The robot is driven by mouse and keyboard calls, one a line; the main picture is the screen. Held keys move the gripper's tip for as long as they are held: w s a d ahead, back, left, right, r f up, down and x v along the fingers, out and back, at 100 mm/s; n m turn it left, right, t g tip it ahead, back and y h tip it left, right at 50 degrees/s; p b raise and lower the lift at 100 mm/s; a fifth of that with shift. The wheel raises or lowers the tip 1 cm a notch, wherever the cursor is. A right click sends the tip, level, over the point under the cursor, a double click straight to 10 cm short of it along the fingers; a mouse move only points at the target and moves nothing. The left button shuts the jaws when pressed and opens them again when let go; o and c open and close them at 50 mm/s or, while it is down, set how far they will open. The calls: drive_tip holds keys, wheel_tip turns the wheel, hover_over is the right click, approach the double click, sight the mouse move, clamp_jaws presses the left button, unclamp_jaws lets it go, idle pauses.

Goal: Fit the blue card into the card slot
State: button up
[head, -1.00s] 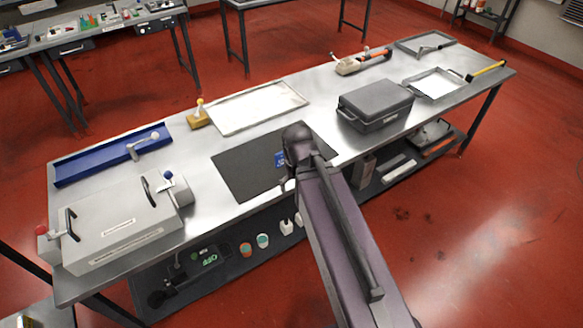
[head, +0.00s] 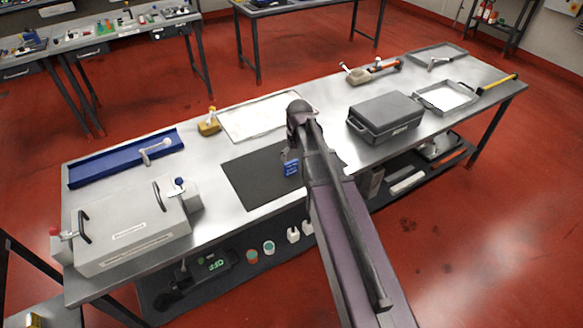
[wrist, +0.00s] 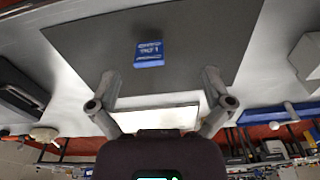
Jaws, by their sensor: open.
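The blue card (head: 292,167) with white lettering lies on the black mat (head: 250,185) in the middle of the bench. In the wrist view, the card (wrist: 149,54) lies on the mat (wrist: 205,38), beyond the fingertips and between their lines. My gripper (wrist: 160,82) is open with nothing between its fingers, apart from the card. In the head view my arm hides most of the gripper (head: 287,155), which is over the mat beside the card. I cannot make out a card slot in either view.
A grey lidded box (head: 130,228) with handles stands at the bench's front left, a blue tray (head: 110,165) behind it. A pale tray (head: 255,117) and a yellow-brown block (head: 208,126) are behind the mat. A dark case (head: 385,117) stands to the right.

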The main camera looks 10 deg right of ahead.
drive_tip(key=r+n, duration=0.1)
hover_over(291, 162)
drive_tip(key=s, duration=0.1)
drive_tip(key=shift+s+d+p, duration=0.1)
drive_tip(key=shift+s+p, duration=0.05)
drive_tip(key=shift+p, duration=0.15)
drive_tip(key=f+b, duration=0.5)
drive_tip(key=w+f+b, duration=0.1)
drive_tip(key=f+b, duration=0.2)
drive_tip(key=shift+f+b, duration=0.3)
idle(0.3)
drive_tip(key=shift+f, duration=0.1)
drive_tip(key=shift+w+f+b, duration=0.15)
drive_tip(key=shift+f+b, duration=1.1)
drive_tip(key=shift+b, duration=0.05)
drive_tip(key=shift+w+f+b, duration=0.1)
drive_tip(key=shift+f+b, duration=1.1)
drive_tip(key=shift+b, duration=0.1)
